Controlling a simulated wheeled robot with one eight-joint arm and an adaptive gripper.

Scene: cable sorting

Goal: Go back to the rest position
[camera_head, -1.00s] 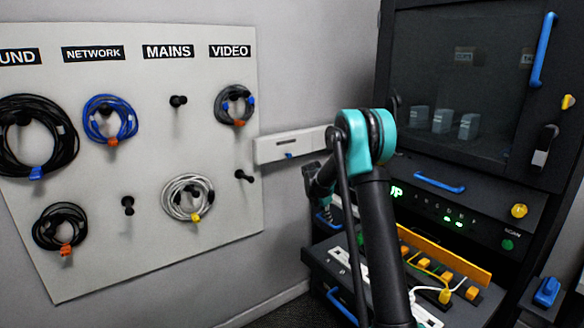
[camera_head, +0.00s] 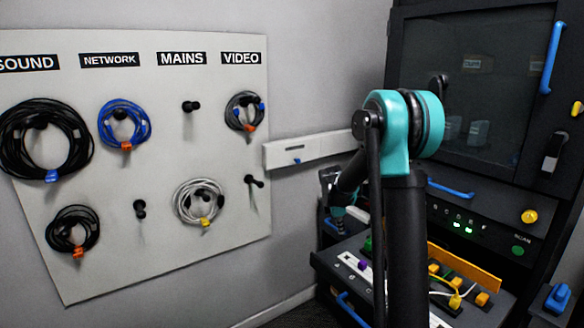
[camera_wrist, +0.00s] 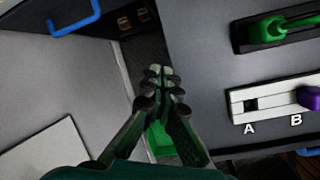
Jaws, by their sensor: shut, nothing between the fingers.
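My gripper (camera_wrist: 160,72) is shut and empty in the wrist view, over the front corner of the dark cabinet beside the pale wall. In the head view my arm stands in front of the cabinet with its elbow raised. The gripper end is partly hidden behind the arm, near a white socket strip (camera_head: 352,264). That strip also shows in the wrist view (camera_wrist: 275,98), with socket A empty and a purple plug (camera_wrist: 310,97) at B. A green plug (camera_wrist: 268,30) sits in a dark holder above it.
The black cabinet (camera_head: 520,215) has blue handles (camera_head: 452,188) and a pulled-out shelf with yellow plugs (camera_head: 455,301). A white wall trunking (camera_head: 300,150) runs behind my arm.

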